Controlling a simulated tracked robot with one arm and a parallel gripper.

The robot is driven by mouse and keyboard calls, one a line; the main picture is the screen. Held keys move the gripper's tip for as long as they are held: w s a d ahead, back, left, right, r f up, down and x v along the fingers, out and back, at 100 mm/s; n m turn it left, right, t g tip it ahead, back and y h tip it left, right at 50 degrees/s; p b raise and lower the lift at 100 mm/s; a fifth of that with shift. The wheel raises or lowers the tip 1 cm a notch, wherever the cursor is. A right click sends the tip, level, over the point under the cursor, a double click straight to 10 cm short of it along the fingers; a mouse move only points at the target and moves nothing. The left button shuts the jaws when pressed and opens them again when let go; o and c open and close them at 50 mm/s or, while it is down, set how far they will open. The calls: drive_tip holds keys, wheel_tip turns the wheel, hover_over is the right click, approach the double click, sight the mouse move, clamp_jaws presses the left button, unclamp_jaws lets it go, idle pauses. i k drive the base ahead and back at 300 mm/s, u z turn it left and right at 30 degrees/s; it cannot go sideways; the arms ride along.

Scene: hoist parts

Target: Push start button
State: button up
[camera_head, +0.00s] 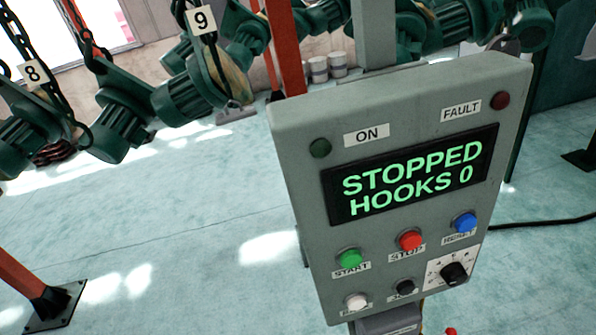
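The green start button (350,258) is at the lower left of a grey control box (300,155), above a label reading START. The box's screen (412,173) shows STOPPED and HOOKS 0 in green letters. The red stop button (411,240) and the blue reset button (465,222) are to its right. The ON lamp (320,148) and the FAULT lamp (501,100) look dark. My gripper is not in view, so its state and its distance from the button do not show.
A white button (356,301), a black button (405,287) and a black knob (454,273) are low on the box. Dark green parts (192,92) hang from chains at upper left. An orange post (286,45) stands behind. A black cable (545,222) runs right.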

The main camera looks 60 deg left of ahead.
sight(351, 259)
drive_tip(key=u, duration=0.3)
drive_tip(key=k, duration=0.55)
drive_tip(key=u, duration=0.5)
drive_tip(key=i, duration=0.5)
drive_tip(key=z, duration=0.05)
